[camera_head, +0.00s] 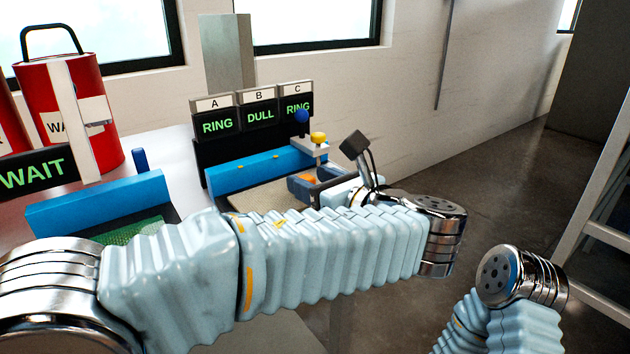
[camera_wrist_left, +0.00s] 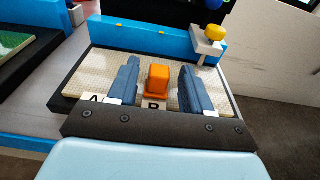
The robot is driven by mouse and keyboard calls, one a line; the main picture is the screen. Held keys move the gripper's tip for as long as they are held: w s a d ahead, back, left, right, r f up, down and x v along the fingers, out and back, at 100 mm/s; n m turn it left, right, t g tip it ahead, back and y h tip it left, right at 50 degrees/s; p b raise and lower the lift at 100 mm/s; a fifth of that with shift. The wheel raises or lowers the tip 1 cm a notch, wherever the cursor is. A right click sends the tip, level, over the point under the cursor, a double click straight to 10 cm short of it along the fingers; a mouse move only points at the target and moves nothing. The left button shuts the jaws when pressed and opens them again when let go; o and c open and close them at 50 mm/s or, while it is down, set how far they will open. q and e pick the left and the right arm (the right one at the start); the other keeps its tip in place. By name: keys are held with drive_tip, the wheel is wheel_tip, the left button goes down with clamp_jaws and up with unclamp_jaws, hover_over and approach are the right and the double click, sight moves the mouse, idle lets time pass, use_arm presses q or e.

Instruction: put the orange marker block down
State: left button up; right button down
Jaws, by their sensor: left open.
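The orange marker block (camera_wrist_left: 158,78) stands upright on the pale textured board (camera_wrist_left: 82,84), just behind the label B (camera_wrist_left: 154,106), in the left wrist view. My left gripper (camera_wrist_left: 160,80) is open, with one blue finger on each side of the block and a visible gap on both sides. In the head view the left gripper (camera_head: 312,186) is over the right part of the board, and a bit of orange block (camera_head: 308,179) shows between its fingers. My right arm shows only in part at the lower right, and its gripper is out of the picture.
A blue bar (camera_head: 262,172) runs along the board's back edge. A post with a yellow knob (camera_head: 319,138) stands near the gripper. Displays A, B and C (camera_head: 257,114) read RING, DULL, RING behind. A red can (camera_head: 84,125) and a WAIT sign (camera_head: 36,172) are at left.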

use_arm(q)
drive_tip(key=shift+r, duration=0.1)
drive_tip(key=shift+s+d+r, duration=0.1)
drive_tip(key=shift+s+d, duration=0.1)
drive_tip(key=v, duration=1.1)
drive_tip(key=shift+s, duration=0.25)
drive_tip(key=shift+d, duration=0.1)
